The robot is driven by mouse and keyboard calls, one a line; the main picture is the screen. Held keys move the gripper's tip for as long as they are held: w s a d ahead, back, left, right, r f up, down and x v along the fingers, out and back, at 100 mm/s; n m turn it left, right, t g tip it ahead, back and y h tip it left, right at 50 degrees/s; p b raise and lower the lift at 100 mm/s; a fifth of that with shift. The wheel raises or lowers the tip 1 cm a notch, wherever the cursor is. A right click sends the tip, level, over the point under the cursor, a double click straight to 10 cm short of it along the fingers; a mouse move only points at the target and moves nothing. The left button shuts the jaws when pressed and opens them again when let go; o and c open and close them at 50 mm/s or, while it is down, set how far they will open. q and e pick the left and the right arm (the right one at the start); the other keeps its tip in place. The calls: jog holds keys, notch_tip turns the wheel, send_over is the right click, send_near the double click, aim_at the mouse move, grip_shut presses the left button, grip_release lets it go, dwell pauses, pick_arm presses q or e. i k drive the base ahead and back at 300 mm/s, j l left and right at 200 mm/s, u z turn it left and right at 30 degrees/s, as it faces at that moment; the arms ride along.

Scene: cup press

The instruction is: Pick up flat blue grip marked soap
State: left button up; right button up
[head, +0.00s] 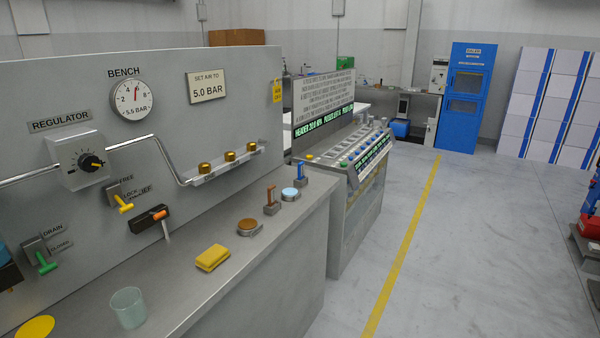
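A small blue grip (299,171) stands upright in a grey block at the far end of the bench top, behind a light-blue round disc (289,192). It is too small to read any soap mark on it. A similar brown grip (270,196) stands upright nearer, behind a brown round disc (249,226). Neither of my grippers shows in the head view.
The grey bench (180,285) also holds a yellow block (213,257), a clear cup (128,307) and a yellow disc (36,327). A panel with valves and a regulator (84,160) rises behind.

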aim_at(300, 166)
jog(key=i+l+u, duration=0.1)
jog(key=i+l, duration=0.25)
jog(key=i+l+u, duration=0.1)
jog(key=i+l, duration=0.2)
jog(key=i+l+u, duration=0.15)
jog(key=i+l, duration=0.15)
jog(key=l, duration=0.2)
jog(key=i+l+u, duration=0.1)
jog(key=i+l, duration=0.2)
jog(key=l, duration=0.15)
jog(key=i+l+u, duration=0.1)
jog(key=i+l, duration=0.15)
jog(key=l, duration=0.2)
